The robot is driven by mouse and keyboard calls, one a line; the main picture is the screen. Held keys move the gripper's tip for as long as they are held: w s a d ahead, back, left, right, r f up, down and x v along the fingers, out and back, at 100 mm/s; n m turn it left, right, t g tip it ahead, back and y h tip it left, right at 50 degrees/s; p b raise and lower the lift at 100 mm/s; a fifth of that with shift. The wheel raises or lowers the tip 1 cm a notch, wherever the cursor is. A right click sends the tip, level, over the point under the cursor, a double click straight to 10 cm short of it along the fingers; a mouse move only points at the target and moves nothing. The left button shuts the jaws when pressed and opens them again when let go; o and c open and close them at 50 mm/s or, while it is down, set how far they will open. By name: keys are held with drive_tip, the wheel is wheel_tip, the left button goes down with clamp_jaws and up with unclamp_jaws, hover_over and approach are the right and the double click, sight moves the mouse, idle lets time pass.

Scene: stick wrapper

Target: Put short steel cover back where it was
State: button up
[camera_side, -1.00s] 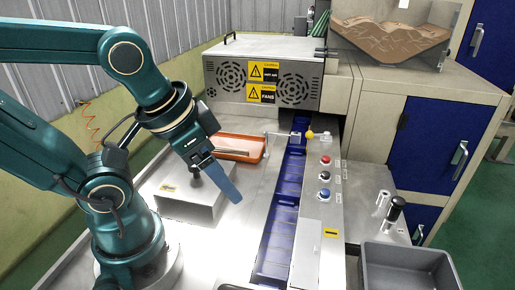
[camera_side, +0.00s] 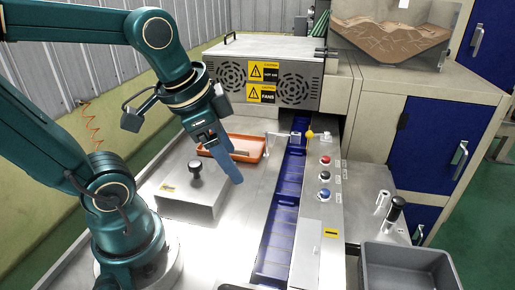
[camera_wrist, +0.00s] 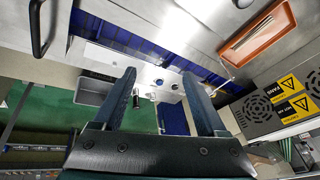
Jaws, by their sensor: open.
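A low steel cover (camera_side: 190,205) with a black knob (camera_side: 195,168) on top sits on the steel table, left of the blue conveyor channel (camera_side: 277,225). I take it for the short steel cover. My gripper (camera_side: 235,178) hangs above and to the right of the knob, apart from it, its fingers pointing down and right. In the wrist view, the two blue fingers of my gripper (camera_wrist: 157,82) stand wide apart with nothing held between them. The knob does not show in the wrist view.
An orange tray (camera_side: 247,147) lies behind my gripper, also in the wrist view (camera_wrist: 285,18). A fan box (camera_side: 225,75) stands at the back. A button panel (camera_side: 312,225) runs right of the channel. A grey bin (camera_side: 400,278) is at front right.

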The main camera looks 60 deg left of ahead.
sight(195, 163)
drive_tip(key=a+f+n+g, duration=0.1)
drive_tip(key=a+f, duration=0.1)
drive_tip(key=a, duration=0.3)
drive_tip(key=a+f+n+g, duration=0.1)
drive_tip(key=a+f+g, duration=0.1)
drive_tip(key=a, duration=0.3)
drive_tip(key=s+a+f+n+g, duration=0.1)
drive_tip(key=a+f, duration=0.1)
drive_tip(key=a, duration=0.3)
drive_tip(key=shift+a+f+g+h, duration=0.2)
drive_tip(key=shift+g+h, duration=0.1)
drive_tip(key=shift+s+a+f+n, duration=0.25)
drive_tip(key=shift+s+f+n, duration=0.05)
drive_tip(key=shift+f, duration=2.35)
clamp_jaws()
